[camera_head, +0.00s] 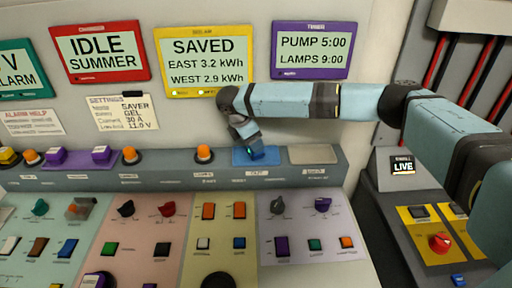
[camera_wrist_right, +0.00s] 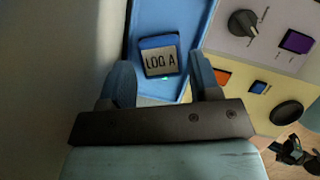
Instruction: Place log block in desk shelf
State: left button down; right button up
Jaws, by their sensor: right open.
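The log block, a small blue block with a pale "LOG A" label (camera_wrist_right: 159,60), sits on the blue pad (camera_wrist_right: 196,22) of the desk shelf. In the head view the blue pad (camera_head: 268,159) lies on the grey ledge (camera_head: 215,172), and my right gripper (camera_head: 250,145) is low over it, largely hiding the block. In the right wrist view my right gripper (camera_wrist_right: 160,72) is open, with one finger on each side of the block and visible gaps to both. The block appears to rest on the pad. My left gripper is not in view.
A bare grey pad (camera_head: 313,153) is right of the blue pad. Orange buttons (camera_head: 204,153) and purple blocks (camera_head: 102,155) stand along the ledge to the left. Sloping panels with knobs and switches lie in front. Display screens (camera_head: 204,61) hang behind.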

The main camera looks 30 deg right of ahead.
jog(key=v, duration=0.9)
jog(key=shift+b, duration=0.3)
jog(key=shift+s+f, duration=0.1)
